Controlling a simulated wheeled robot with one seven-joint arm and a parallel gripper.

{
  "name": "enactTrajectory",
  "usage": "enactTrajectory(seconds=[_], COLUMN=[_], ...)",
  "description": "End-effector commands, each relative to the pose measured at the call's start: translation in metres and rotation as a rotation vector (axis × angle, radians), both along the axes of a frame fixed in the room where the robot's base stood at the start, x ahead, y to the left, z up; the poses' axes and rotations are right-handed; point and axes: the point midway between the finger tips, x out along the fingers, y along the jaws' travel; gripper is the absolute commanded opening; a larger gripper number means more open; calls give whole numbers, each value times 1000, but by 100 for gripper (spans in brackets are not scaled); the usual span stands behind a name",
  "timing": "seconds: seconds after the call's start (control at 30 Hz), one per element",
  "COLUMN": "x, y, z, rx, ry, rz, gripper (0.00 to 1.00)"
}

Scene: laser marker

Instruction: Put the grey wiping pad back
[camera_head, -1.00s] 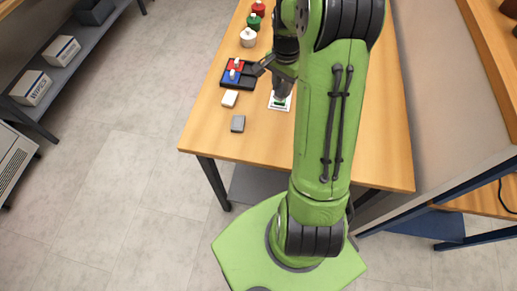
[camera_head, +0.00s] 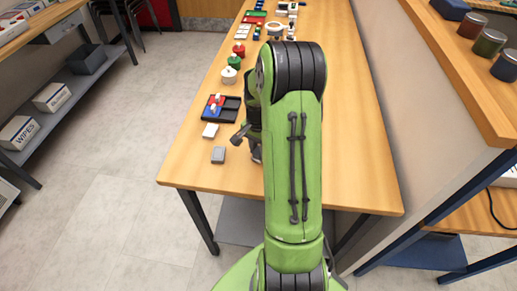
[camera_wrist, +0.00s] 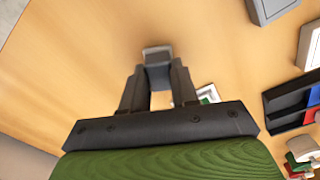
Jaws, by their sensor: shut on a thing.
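My gripper (camera_wrist: 157,84) is shut on a small grey block, the grey wiping pad (camera_wrist: 157,52), in the wrist view. Whether the pad touches the table cannot be told. In the head view, my gripper (camera_head: 256,152) is mostly hidden behind my arm. A flat grey square piece (camera_head: 218,155) with a lighter rim lies on the table to its left; it also shows at the top right of the wrist view (camera_wrist: 268,9). A white card with a green mark (camera_wrist: 208,95) lies partly behind my right finger in the wrist view; my arm hides it in the head view.
A white block (camera_head: 210,130) and a black compartment tray (camera_head: 232,113) with red and blue pieces stand beyond the grey square. White, green and red lidded pots stand farther back (camera_head: 229,75). The table (camera_head: 185,165) is bare near its front left edge.

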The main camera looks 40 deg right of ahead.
Motion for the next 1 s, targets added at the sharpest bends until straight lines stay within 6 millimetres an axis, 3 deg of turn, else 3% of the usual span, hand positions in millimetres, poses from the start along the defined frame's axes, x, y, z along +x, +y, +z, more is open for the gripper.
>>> enactTrajectory(seconds=[0.2,0.23,0.4,0.73,1.0], x=[0,0,0,1,1], y=[0,0,0,0,0], z=[-3,-3,-2,6,75], rx=[-1,-1,-1,-1,-4], ry=[0,0,0,-2,-6], rz=[0,0,0,0,1], gripper=[0,30,54,54,54])
